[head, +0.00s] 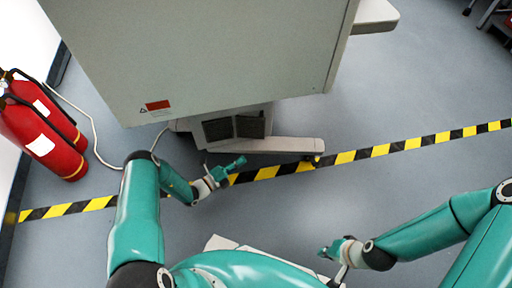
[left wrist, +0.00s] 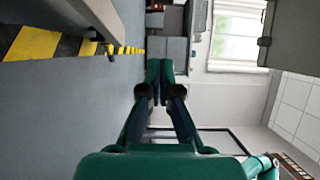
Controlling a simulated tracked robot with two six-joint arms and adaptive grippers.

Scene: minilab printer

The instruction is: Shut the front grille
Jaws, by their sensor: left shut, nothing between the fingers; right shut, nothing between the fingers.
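The printer is a large grey cabinet (head: 200,60) with a red label near its lower edge, at the top of the head view. Below that edge, two dark panels (head: 234,128) show low on its base; I cannot tell whether they are the front grille or how far it stands open. My left gripper (head: 240,161) is shut and empty, just in front of the base and apart from the dark panels. Its closed fingers show in the left wrist view (left wrist: 160,75), touching nothing. My right gripper (head: 322,252) is shut and empty, further back over the floor.
The printer's pale foot (head: 280,145) reaches right, near the yellow-black floor tape (head: 390,149). Red fire extinguishers (head: 45,135) stand at the left by the wall, with a white cable (head: 92,130) beside them. A window (left wrist: 237,38) shows in the left wrist view.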

